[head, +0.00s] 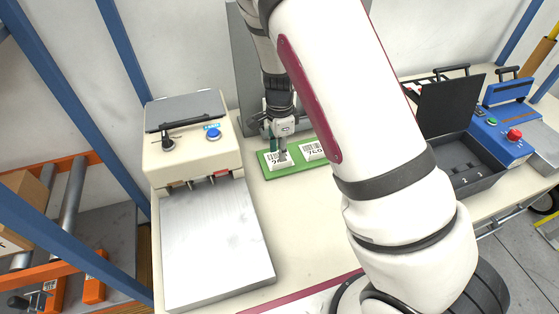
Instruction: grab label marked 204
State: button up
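A green tray (297,168) lies on the bench in the middle of the head view and holds two white labels with black barcodes and digits. The left label (273,162) shows digits starting with what looks like a 2; the rest is covered by my gripper. The right label (314,150) has digits that look like 740, partly hidden by my arm. My gripper (282,154) points down at the left label, its fingertips over or touching it. I cannot tell whether the fingers are open, or whether they hold the label.
A cream machine (192,140) with a blue button and a flat metal plate (215,245) stands left of the tray. An open black case (470,165) and a blue control box (505,130) with a red button are at the right. Blue frame posts flank the bench.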

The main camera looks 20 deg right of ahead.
aim_at(281, 168)
jog(key=shift+d+f+p, duration=0.15)
jog(key=shift+f+p, duration=0.15)
jog(key=shift+f, duration=2.45)
grip_shut()
